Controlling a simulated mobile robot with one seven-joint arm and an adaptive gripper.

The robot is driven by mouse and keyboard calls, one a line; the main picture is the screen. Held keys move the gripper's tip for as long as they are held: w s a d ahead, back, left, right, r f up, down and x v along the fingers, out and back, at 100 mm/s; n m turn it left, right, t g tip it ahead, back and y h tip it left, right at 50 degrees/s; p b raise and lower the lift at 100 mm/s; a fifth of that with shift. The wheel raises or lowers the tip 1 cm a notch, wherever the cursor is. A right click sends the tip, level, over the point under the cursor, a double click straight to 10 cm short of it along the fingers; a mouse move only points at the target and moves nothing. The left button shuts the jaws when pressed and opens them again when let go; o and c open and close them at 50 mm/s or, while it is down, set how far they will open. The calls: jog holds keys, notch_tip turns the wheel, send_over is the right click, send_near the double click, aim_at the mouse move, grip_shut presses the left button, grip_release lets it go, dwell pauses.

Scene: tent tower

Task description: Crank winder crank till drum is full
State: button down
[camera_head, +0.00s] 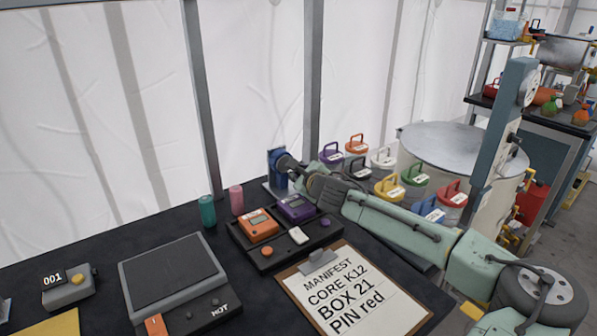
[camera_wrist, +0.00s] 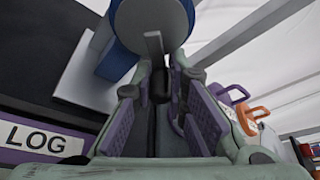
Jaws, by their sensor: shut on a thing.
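The winder (camera_head: 277,160) is a blue unit at the table's back edge, left of my gripper (camera_head: 290,166). In the wrist view the winder's blue drum (camera_wrist: 124,58) shows at the top, with a grey round face. A grey crank arm (camera_wrist: 153,44) comes down from that face to a dark crank handle (camera_wrist: 161,84). My gripper (camera_wrist: 160,92) is shut on the crank handle, with the purple-padded fingers on either side of it. My gripper hides part of the winder in the head view. I cannot tell how full the drum is.
A black tray (camera_head: 262,262) holds orange and purple boxes in front of the winder. Several coloured-handled canisters (camera_head: 413,176) stand behind my arm, near a large round drum (camera_head: 455,150).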

jog(key=m, duration=0.1)
jog(key=m+g+y, duration=0.1)
jog(key=shift+s+a+f+m+g, duration=0.3)
jog(key=shift+a+f+m, duration=0.1)
jog(key=shift+s+a+f+m+g+y, duration=0.1)
jog(key=shift+s+a+m+g+y, duration=0.15)
jog(key=shift+m, duration=0.25)
jog(key=shift+a+f+m+g+y, duration=0.1)
jog(key=shift+m+g+y, duration=0.05)
jog(key=shift+m+y, duration=0.3)
jog(key=m, duration=0.1)
jog(key=s+a+m+g+y, duration=0.1)
jog(key=m, duration=0.1)
jog(key=shift+a+y, duration=0.1)
jog(key=shift+y, duration=0.2)
jog(key=shift+s+a+r+m+g+y, duration=0.1)
jog(key=shift+a+m+g+y, duration=0.1)
jog(key=shift+m+y, duration=0.3)
jog(key=shift+s+a+r+m+g+y, duration=0.1)
jog(key=shift+a+m+g+y, duration=0.1)
jog(key=shift+m, duration=0.45)
jog(key=c, duration=1.6)
grip_release()
jog(key=shift+o, duration=0.2)
jog(key=v, duration=1.2)
jog(key=shift+f, duration=0.1)
